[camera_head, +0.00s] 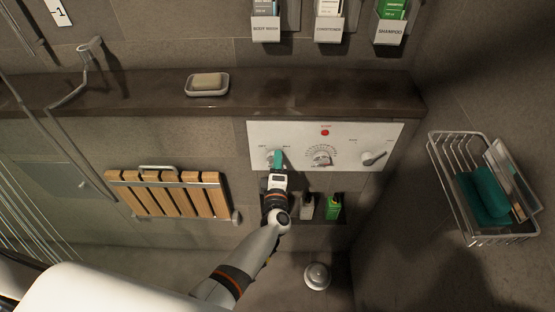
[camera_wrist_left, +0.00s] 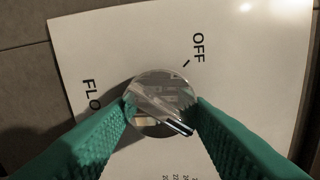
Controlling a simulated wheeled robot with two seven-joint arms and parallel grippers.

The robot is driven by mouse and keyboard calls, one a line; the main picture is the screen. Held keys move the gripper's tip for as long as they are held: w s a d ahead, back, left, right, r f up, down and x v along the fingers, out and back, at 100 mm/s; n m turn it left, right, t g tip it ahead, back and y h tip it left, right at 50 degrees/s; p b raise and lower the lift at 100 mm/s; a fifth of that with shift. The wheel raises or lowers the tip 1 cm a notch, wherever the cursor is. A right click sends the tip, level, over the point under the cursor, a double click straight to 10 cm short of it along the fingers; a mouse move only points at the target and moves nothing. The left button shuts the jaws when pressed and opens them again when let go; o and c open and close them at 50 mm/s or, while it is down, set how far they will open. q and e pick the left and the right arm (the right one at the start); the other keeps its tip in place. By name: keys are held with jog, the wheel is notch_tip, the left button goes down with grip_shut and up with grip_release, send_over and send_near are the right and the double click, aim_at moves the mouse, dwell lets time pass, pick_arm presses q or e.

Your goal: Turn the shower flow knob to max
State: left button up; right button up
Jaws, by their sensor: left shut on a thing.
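The white shower control panel (camera_head: 342,136) is on the wall below the dark ledge. The round metallic flow knob (camera_wrist_left: 161,92) is at the panel's left side, near the labels "OFF" and "FLO", the latter partly covered. A bar across it slants from upper left to lower right in the left wrist view; I cannot tell which end points. My left gripper (camera_head: 277,160) reaches up from below in the head view, and its green fingers (camera_wrist_left: 161,112) are shut on the knob from both sides. The fingers mostly hide the knob in the head view. My right gripper is not in view.
A centre dial (camera_head: 322,156), a right knob (camera_head: 371,158) and a red button (camera_head: 325,132) share the panel. Bottles (camera_head: 333,207) stand in a niche just below. A wooden folding seat (camera_head: 170,194) is left, a wire basket (camera_head: 464,205) right, a soap dish (camera_head: 207,91) on the ledge.

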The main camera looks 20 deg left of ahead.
pick_arm(q)
jog(key=shift+a+r+m, duration=0.15)
jog(key=shift+a+m, duration=0.1)
jog(key=shift+m, duration=0.25)
jog(key=o, duration=1)
jog(key=shift+s+a+r, duration=0.1)
jog(key=p+v, duration=0.3)
jog(key=v, duration=0.9)
jog(key=shift+s+r+p, duration=0.1)
jog(key=shift+r+p, duration=0.05)
jog(key=shift+p, duration=0.2)
